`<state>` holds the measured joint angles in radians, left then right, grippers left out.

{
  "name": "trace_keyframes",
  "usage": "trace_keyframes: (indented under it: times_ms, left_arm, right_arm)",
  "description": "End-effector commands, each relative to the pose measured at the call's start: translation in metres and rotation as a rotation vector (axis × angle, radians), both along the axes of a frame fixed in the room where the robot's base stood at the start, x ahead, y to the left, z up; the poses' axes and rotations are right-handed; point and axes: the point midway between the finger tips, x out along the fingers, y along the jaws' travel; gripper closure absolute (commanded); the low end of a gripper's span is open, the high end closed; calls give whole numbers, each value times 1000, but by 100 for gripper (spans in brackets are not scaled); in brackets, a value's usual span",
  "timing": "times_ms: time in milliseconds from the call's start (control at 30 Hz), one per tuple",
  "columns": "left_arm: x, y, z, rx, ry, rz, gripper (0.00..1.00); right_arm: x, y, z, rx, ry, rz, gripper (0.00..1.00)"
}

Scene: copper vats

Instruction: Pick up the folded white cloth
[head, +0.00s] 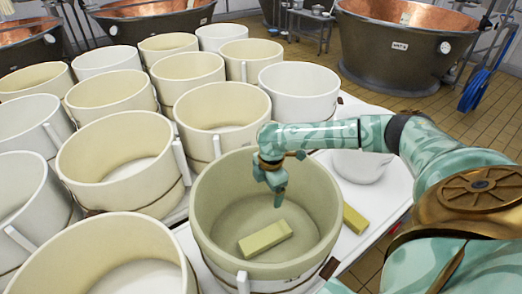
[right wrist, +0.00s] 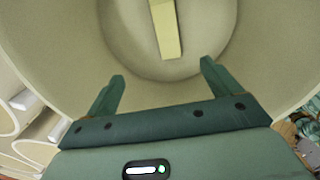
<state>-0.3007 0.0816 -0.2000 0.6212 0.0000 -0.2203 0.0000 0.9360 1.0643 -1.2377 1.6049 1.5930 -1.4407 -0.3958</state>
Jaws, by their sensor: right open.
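I cannot make out a clearly white folded cloth. A pale yellow, block-shaped piece (head: 265,240) lies on the floor of the large cream tub (head: 205,215) at front centre; I cannot tell if it is folded cloth. My right gripper (head: 275,188) reaches over the tub's rim and points down inside it, above and apart from the piece. In the right wrist view the open fingers (right wrist: 162,72) are empty, and the piece (right wrist: 166,32) lies beyond them, near the line between them. My left gripper is not in view.
A similar yellow piece (head: 354,218) lies on the white table (head: 385,205) right of the tub, near a white bowl (head: 362,166). Several tubs (head: 120,160) crowd the left and back. A copper vat (head: 405,45) stands behind. The tub's wall surrounds my gripper.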

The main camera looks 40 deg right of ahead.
Motion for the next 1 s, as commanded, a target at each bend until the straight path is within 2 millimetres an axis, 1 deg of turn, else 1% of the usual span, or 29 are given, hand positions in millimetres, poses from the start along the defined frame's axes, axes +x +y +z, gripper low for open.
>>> trace_keyframes:
  times_ms: [33,100,133,200,367,433,600,700,800,1000]
  left_arm:
    - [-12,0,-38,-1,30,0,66]
    - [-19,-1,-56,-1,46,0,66]
    - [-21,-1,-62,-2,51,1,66]
    - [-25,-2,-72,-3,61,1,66]
    - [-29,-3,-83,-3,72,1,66]
    - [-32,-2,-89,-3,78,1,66]
    - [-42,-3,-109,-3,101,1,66]
    - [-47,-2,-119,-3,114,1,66]
    - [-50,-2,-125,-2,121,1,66]
    - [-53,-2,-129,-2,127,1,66]
  right_arm:
    - [-1,0,-52,0,30,0,11]
    - [-2,0,-78,0,46,0,11]
    - [-2,0,-86,0,51,0,11]
    - [-3,0,-100,0,60,0,11]
    - [-3,0,-119,1,69,-1,11]
    - [-4,0,-132,-1,72,0,11]
    - [-4,0,-176,-1,73,1,11]
    - [-4,0,-198,-1,73,0,11]
    - [-3,0,-212,0,71,-1,11]
    - [-2,1,-223,0,66,1,11]
